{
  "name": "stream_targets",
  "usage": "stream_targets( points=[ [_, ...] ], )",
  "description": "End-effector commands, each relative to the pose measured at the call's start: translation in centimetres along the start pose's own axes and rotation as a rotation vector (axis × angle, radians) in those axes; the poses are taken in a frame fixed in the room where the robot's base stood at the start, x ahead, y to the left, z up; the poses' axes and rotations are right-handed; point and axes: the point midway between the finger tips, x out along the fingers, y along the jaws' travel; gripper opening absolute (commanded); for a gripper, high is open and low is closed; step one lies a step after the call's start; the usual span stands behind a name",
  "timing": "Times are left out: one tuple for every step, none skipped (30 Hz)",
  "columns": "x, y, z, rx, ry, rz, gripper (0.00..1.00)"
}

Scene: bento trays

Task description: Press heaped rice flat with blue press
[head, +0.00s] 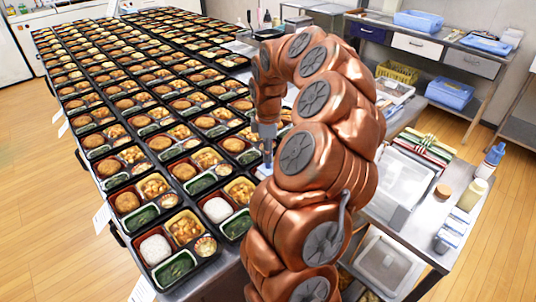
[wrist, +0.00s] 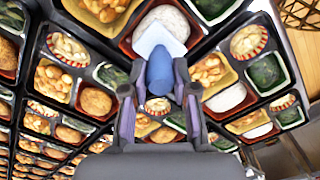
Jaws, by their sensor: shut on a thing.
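My gripper (wrist: 159,82) is shut on the blue press (wrist: 160,66), whose handle stands between the fingertips in the wrist view. The press's pale flat plate (wrist: 152,38) is over a red-lined compartment with white rice (wrist: 165,16), covering part of it. I cannot tell whether plate and rice touch. In the head view my copper arm hides most of the gripper, and the press (head: 267,166) shows only as a small blue and white bit beside the arm. Two mounds of white rice, a near one (head: 155,248) and a farther one (head: 217,210), lie in the front trays.
Rows of filled black bento trays (head: 130,222) cover the long table at left. At right, a side table carries clear-lidded containers (head: 398,187) and bottles (head: 492,160). Shelves with blue bins (head: 418,21) stand behind. The wooden floor at left is clear.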

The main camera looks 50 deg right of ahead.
Motion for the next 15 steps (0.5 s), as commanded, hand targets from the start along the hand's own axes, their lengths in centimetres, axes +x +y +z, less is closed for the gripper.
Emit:
stream_targets(
  points=[
    [-0.5,0.0,0.0,0.000,0.000,0.001,0.00],
    [-0.7,0.0,0.0,0.000,0.000,0.001,0.00],
    [-0.9,0.0,0.0,0.000,0.001,0.001,0.00],
    [-1.1,0.0,0.0,0.000,0.001,0.001,0.00],
    [-1.3,0.0,0.0,0.000,0.000,0.000,0.00],
    [-1.6,0.0,0.0,0.000,0.000,0.000,0.00],
    [-1.8,0.0,0.0,0.001,0.000,0.000,0.00],
    [-2.0,0.0,0.0,0.001,0.000,-0.001,0.00],
    [-2.2,0.0,0.0,0.001,0.000,-0.001,0.00],
    [-2.4,0.0,0.0,0.001,0.000,-0.001,0.00],
    [-2.6,0.0,0.0,0.001,0.000,-0.001,0.00],
    [-2.9,0.0,0.0,0.001,0.000,0.000,0.00],
    [-3.1,0.0,0.0,0.001,0.000,0.000,0.00],
    [-3.3,0.0,0.0,0.001,0.000,0.000,0.00],
    [-3.6,0.0,0.0,0.001,0.000,0.001,0.00]
  ],
)
